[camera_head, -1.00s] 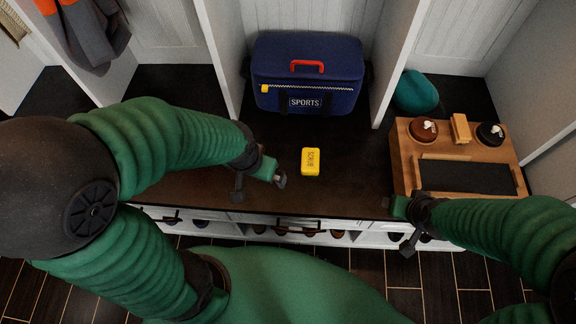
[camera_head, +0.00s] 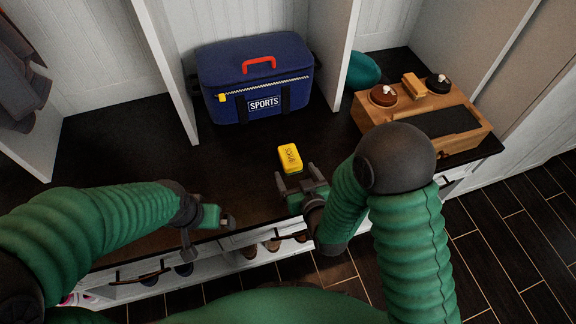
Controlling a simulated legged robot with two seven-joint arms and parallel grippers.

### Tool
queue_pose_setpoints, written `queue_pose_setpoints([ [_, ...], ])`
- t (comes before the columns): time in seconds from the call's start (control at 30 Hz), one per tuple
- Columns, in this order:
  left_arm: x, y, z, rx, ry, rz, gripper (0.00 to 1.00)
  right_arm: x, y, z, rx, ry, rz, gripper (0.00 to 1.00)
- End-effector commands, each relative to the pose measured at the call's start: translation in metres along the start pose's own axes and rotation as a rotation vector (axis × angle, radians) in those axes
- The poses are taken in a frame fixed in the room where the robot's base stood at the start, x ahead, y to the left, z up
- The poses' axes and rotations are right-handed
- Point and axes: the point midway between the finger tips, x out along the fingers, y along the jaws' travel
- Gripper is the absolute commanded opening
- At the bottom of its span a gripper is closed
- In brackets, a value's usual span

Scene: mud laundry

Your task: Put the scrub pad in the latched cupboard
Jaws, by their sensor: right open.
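The yellow scrub pad (camera_head: 289,157) lies flat on the dark bench top (camera_head: 110,150), with dark lettering on its upper face. My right gripper (camera_head: 296,174) is open just in front of the pad, its two dark fingers apart and pointing toward it. I cannot tell whether a finger touches the pad; nothing shows held between them. My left gripper (camera_head: 212,222) hangs over the bench's front edge to the left of the pad, and its jaw gap is unclear. I cannot make out a latched cupboard in this view.
A blue sports bag (camera_head: 255,85) with a red handle stands behind the pad between white dividers (camera_head: 165,60). A wooden box (camera_head: 470,140) with tins and a brush sits at right; a teal item (camera_head: 362,70) lies behind it. Shoes fill the shelf below. The bench's left part is clear.

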Motion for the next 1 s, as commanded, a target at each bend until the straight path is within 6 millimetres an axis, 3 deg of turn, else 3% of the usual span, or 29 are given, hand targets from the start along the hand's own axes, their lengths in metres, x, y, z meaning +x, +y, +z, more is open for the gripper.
queue_pose_setpoints([
  [0.13,0.012,0.002,0.002,0.005,0.000,-0.002,1.00,0.036,0.003,0.002,0.003,0.002,0.000,0.80],
  [0.33,0.019,0.002,0.004,0.006,0.000,-0.002,1.00,0.058,0.006,0.003,0.005,0.002,0.001,0.80],
  [0.6,0.042,0.002,0.010,0.005,-0.001,-0.002,1.00,0.103,0.008,0.005,0.001,0.001,0.002,0.80],
  [0.83,0.041,0.002,0.009,0.004,0.000,-0.002,1.00,0.104,0.009,0.003,0.002,0.000,0.001,0.80],
  [1.0,0.041,0.002,0.009,0.004,0.000,-0.002,1.00,0.104,0.009,0.003,0.002,0.000,0.001,0.59],
])
